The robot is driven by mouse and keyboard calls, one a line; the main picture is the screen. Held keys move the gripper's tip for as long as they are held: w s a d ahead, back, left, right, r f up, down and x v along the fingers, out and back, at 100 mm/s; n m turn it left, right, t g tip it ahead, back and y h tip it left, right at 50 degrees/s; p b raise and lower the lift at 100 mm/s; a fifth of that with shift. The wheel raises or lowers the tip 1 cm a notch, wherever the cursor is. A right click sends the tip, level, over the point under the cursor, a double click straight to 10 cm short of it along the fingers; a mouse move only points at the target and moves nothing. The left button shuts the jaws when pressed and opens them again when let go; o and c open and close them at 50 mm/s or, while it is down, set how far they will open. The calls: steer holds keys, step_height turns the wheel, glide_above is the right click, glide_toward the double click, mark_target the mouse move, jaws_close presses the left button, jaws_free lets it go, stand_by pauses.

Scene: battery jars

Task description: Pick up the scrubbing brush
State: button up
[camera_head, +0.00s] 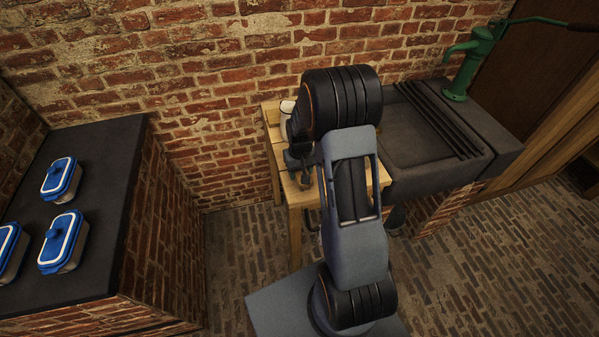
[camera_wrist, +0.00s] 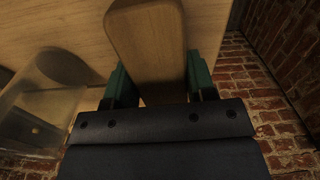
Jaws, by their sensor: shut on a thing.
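The scrubbing brush (camera_wrist: 148,38) shows in the wrist view as a smooth wooden block with a rounded end; its bristles are not visible. My gripper (camera_wrist: 158,78) has one green finger on each side of the block and is shut on it. Pale wood of the table (camera_wrist: 60,22) lies behind it. I cannot tell whether the brush touches the table. In the head view my arm reaches over the wooden table (camera_head: 381,176) and hides the brush and fingers.
A clear container (camera_wrist: 38,105) stands left of the brush in the wrist view. A cream vessel (camera_head: 287,107) stands at the table's back. A dark stone sink (camera_head: 440,172) adjoins on the right. Blue-lidded boxes (camera_head: 62,240) sit on a dark counter (camera_head: 98,160) at left.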

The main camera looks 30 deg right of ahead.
steer(key=shift+r, duration=0.35)
step_height(320, 180, up, 3)
steer(key=shift+d+f, duration=0.15)
steer(key=shift+f, duration=0.05)
steer(key=s+d+r+b, duration=0.2)
steer(key=s+d+r, duration=0.7)
steer(key=s, duration=0.1)
steer(key=shift+s+r+b, duration=0.2)
steer(key=shift+s+b, duration=0.05)
steer(key=shift+b, duration=0.1)
steer(key=o, duration=0.4)
steer(key=shift+c, duration=1.4)
